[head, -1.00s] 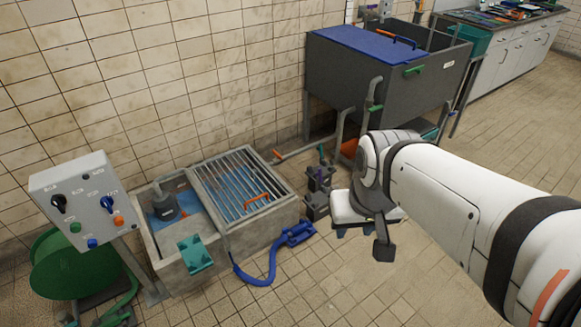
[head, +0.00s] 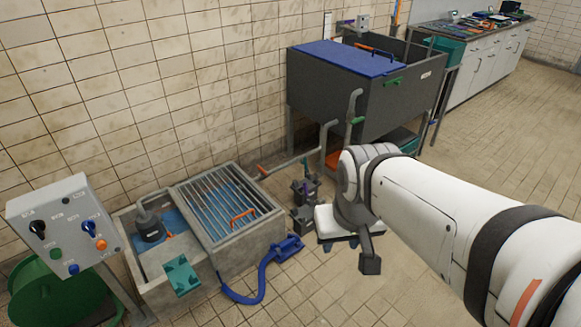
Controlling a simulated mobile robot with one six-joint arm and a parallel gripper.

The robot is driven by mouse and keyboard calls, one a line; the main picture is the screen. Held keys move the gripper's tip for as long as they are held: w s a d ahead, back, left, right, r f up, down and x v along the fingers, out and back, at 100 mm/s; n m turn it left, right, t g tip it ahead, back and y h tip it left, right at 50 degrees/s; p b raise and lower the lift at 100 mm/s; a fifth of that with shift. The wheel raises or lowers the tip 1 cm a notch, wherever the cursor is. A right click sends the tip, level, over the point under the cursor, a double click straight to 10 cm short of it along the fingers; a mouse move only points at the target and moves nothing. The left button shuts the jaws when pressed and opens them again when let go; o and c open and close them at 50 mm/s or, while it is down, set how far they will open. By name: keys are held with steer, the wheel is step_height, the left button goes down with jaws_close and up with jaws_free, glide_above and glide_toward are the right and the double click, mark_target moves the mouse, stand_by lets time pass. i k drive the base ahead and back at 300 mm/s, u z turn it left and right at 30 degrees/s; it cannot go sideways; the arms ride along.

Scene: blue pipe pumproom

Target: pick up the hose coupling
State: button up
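A blue hose (head: 262,277) lies on the tiled floor in front of the concrete basin. A blue fitting (head: 289,245) at its upper right end lies against the basin's right side; it looks like the hose coupling, but its detail is too small to be sure. My arm reaches in from the right. My gripper (head: 370,263) shows as a small dark block below the wrist, to the right of the fitting and apart from it in the picture. Its fingers cannot be made out.
The concrete basin (head: 262,243) has a grating (head: 222,205) on top. A control box (head: 70,232) stands at left. Dark block-like parts (head: 304,219) stand between basin and arm. A grey tank (head: 340,98) stands behind. Floor at lower middle is clear.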

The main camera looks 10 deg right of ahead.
mark_target(286, 245)
steer(key=u, duration=0.3)
steer(key=i, duration=1.35)
steer(key=z, duration=1.05)
